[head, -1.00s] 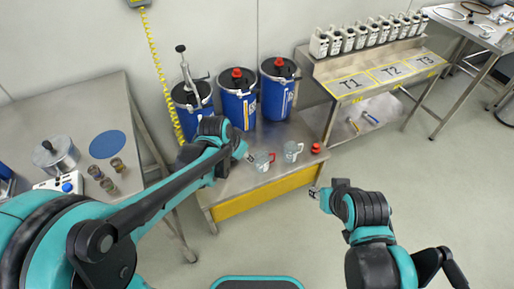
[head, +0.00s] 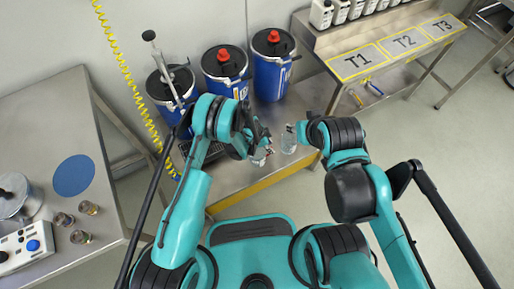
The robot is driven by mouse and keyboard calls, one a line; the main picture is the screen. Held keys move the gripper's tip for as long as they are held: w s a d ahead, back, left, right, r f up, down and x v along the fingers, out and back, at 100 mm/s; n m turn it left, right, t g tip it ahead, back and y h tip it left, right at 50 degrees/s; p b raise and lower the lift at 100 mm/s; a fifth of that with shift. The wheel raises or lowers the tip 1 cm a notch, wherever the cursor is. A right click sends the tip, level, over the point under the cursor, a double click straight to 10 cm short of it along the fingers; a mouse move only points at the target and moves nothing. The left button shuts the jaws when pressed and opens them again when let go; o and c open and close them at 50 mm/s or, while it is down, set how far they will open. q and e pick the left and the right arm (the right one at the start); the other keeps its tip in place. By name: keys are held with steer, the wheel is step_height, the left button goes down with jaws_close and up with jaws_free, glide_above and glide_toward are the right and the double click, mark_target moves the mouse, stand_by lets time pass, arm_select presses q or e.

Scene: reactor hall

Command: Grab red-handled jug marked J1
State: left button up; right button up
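Two clear jugs stand on the low steel bench with the yellow front edge (head: 262,184). The left one (head: 258,159) is the jug that showed a red handle earlier; it is now largely covered by my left gripper (head: 266,148), which is right at it. Its marking is too small to read. The other clear jug (head: 289,145) stands just to its right. My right gripper (head: 290,128) is close to that jug's top, and I cannot tell if they touch. The finger gaps of both grippers are too small and covered to judge.
Several blue drums (head: 273,75) stand behind the jugs, one with a hand pump (head: 160,62). A rack table marked T1 to T3 (head: 400,45) is at the back right. A steel table (head: 60,130) with a blue disc (head: 73,176) is at left. Floor at right is clear.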

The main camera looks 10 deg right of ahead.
mark_target(274, 155)
arm_select(q)
steer(key=b+x, duration=0.1)
steer(key=x, duration=0.2)
steer(key=shift+s, duration=0.1)
steer(key=b+x, duration=0.2)
steer(key=x, duration=0.3)
steer(key=shift+a+b, duration=0.2)
steer(key=shift+b, duration=0.2)
steer(key=shift+r, duration=0.1)
jaws_close()
